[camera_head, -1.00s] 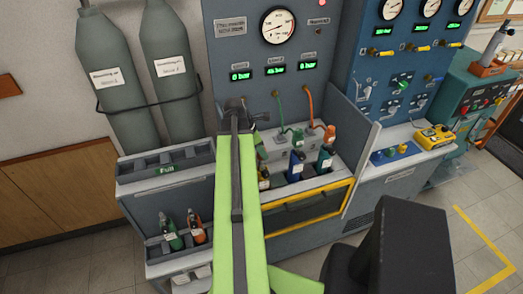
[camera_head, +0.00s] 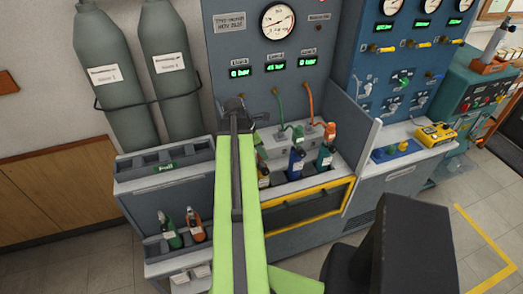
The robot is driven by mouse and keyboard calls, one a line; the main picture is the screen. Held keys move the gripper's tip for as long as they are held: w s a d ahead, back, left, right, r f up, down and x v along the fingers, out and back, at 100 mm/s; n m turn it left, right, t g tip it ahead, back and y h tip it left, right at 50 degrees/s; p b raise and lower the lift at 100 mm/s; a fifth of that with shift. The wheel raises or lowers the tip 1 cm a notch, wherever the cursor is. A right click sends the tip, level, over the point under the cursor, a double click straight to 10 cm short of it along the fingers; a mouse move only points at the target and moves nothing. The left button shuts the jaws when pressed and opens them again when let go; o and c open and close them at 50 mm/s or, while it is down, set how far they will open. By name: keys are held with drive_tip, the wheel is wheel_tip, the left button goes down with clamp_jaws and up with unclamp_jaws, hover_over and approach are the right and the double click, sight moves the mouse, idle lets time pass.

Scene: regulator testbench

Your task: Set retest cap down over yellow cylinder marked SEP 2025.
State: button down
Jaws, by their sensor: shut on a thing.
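My gripper (camera_head: 238,105) is at the far end of my green arm, in front of the grey test panel and above the bench. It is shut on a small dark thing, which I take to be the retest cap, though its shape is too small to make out. Another (camera_head: 263,172) is partly hidden behind my arm. I cannot make out a yellow cylinder or a SEP 2025 mark.
Green and orange hoses run down from the panel (camera_head: 227,40). An upright side plate (camera_head: 362,158) bounds the rack on the right. A grey tray (camera_head: 138,172) is on the left, with two small cylinders (camera_head: 195,225) below. Tall grey cylinders (camera_head: 110,80) stand behind.

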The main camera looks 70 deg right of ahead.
drive_tip(key=shift+f+b, duration=0.7)
drive_tip(key=shift+f, duration=0.05)
drive_tip(key=c, duration=0.9)
unclamp_jaws()
drive_tip(key=shift+o, duration=0.2)
drive_tip(key=p+v, duration=1.6)
drive_tip(key=v, duration=0.1)
drive_tip(key=shift+r, duration=0.2)
drive_tip(key=shift+w+a, duration=0.1)
drive_tip(key=shift+w, duration=0.05)
